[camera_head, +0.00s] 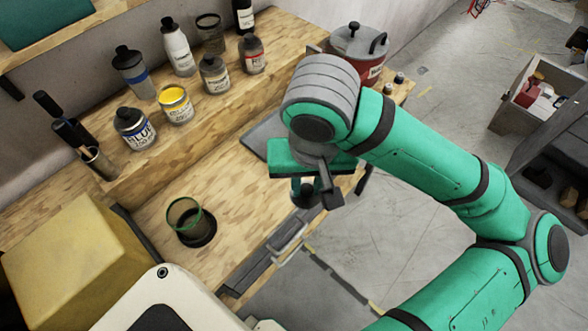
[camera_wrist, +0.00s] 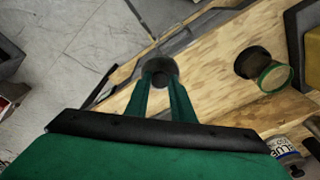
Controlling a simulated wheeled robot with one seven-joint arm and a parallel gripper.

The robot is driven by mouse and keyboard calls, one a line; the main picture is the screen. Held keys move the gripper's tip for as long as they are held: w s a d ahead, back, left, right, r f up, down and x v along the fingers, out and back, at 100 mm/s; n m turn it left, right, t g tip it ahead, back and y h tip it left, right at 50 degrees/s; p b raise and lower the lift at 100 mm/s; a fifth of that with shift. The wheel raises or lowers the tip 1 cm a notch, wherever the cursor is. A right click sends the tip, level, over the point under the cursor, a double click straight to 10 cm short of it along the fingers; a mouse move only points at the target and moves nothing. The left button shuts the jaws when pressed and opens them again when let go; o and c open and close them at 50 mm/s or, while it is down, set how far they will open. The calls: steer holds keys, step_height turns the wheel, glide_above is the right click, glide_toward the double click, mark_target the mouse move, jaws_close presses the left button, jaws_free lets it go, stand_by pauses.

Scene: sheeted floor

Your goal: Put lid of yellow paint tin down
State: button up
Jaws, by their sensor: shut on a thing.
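The yellow paint tin (camera_head: 176,107) stands open on the raised shelf of the bench, its yellow paint showing. My gripper (camera_head: 303,188) is above the right part of the lower bench, apart from the tin. In the wrist view its two green fingers (camera_wrist: 160,78) are shut on a dark round lid (camera_wrist: 163,65). The lid (camera_head: 305,199) shows only partly in the head view, below the fingers. Whether it touches the wood, I cannot tell.
A green-rimmed cup with a dark base (camera_head: 186,218) stands on the lower bench (camera_head: 160,250). A red pot (camera_head: 358,48) is behind my arm. Bare wood lies between cup and gripper.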

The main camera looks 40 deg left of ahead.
steer(key=shift+w+a+f, duration=0.15)
steer(key=shift+f, duration=0.2)
steer(key=w+a+f, duration=0.2)
steer(key=a, duration=0.1)
steer(key=w+a+f, duration=0.6)
steer(key=shift+a+f, duration=0.1)
steer(key=shift+a, duration=0.05)
steer(key=shift+w+a+f, duration=0.3)
steer(key=shift+a+f, duration=0.1)
steer(key=shift+f, duration=0.15)
steer(key=shift+w+a+f, duration=0.15)
steer(key=shift+f, duration=1.65)
steer(key=shift+f, duration=0.15)
steer(key=o, duration=1)
